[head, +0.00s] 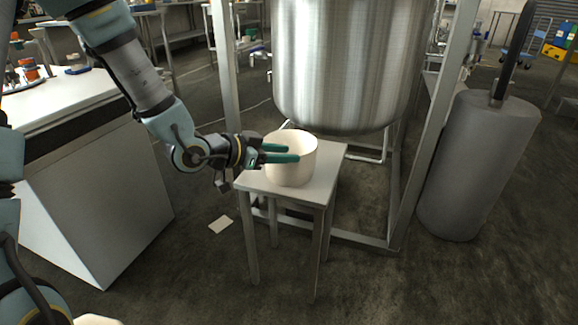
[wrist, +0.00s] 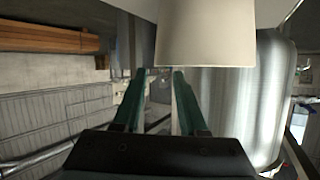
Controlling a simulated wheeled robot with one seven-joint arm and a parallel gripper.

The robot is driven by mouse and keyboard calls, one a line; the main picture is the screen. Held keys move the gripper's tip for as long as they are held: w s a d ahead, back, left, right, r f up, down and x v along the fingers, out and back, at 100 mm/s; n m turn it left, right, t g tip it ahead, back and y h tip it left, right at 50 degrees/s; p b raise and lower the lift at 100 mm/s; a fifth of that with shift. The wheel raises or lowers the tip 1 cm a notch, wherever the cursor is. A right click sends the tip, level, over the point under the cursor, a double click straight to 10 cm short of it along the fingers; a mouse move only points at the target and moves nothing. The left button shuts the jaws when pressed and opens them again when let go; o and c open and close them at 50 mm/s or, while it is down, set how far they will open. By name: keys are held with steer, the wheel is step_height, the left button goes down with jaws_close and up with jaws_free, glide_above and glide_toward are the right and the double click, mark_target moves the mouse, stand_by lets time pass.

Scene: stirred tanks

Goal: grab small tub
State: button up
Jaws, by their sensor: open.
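The small tub (head: 292,163) is a cream, open-topped round container standing upright on a small light-topped stool. My gripper (head: 297,153) has green fingers that are spread apart and reach across the tub's near left side in the head view. In the wrist view the tub (wrist: 207,33) fills the top centre, and the gripper's two fingers (wrist: 158,72) point toward it with an empty gap between them. I cannot tell whether a finger touches the tub. The part of the tub behind the fingers is hidden in the head view.
The stool (head: 328,170) stands beside a large steel tank (head: 345,60) in a metal frame (head: 437,125). A grey cylinder (head: 474,165) stands at right. A white-topped bench (head: 75,95) is at left. A small pale card (head: 221,225) lies on the floor, which is otherwise clear in front.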

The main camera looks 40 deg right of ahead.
mark_target(303, 156)
steer(key=b+x, duration=0.1)
steer(key=x, duration=0.5)
steer(key=shift+s+d+f+b, duration=0.1)
steer(key=shift+s+f+b, duration=0.1)
steer(key=shift+f+b, duration=0.1)
steer(key=shift+c, duration=0.2)
jaws_close()
stand_by(1.0)
